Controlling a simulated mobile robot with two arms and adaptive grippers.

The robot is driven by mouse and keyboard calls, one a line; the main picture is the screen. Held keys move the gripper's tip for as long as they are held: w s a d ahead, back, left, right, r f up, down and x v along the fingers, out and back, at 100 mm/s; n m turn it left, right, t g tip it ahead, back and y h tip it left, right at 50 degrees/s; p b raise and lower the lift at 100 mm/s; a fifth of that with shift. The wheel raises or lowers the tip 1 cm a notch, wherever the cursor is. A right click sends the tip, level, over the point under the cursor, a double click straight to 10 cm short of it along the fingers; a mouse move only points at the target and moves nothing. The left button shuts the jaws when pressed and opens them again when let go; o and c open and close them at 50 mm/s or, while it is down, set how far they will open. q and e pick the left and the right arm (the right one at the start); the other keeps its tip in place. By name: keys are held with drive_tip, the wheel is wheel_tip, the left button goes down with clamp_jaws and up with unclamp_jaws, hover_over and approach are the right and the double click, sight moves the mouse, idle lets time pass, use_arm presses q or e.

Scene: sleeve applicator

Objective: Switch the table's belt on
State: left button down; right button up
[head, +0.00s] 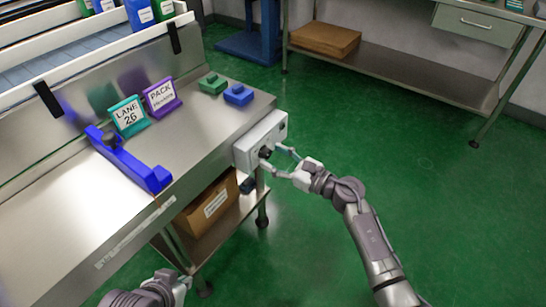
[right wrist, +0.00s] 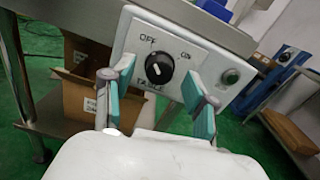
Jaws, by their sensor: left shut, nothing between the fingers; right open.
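The belt's control box (head: 262,139) is a pale box on the table's right end. In the right wrist view its face shows a round black knob (right wrist: 159,67) with a white mark, labels OFF at upper left, ON at upper right and TABLE below. The mark appears to lie on the knob's left side, toward OFF. My right gripper (head: 272,157) is open in front of the box, its teal-padded fingers on either side of the knob in the right wrist view (right wrist: 158,82). Contact cannot be told. My left gripper (head: 182,285) is shut and empty at the bottom, off the table.
A green round button or lamp (right wrist: 231,76) sits right of the knob. The steel table (head: 180,150) holds LANE 26 (head: 128,117) and PACK (head: 161,97) signs, a blue applicator (head: 135,165), green and blue blocks. A cardboard box (head: 207,204) stands below. Open green floor lies right.

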use_arm(q)
drive_tip(key=shift+w+d+r, duration=0.1)
drive_tip(key=shift+w, duration=0.15)
use_arm(e)
drive_tip(key=shift+w+a, duration=0.25)
drive_tip(key=shift+a, duration=0.15)
clamp_jaws()
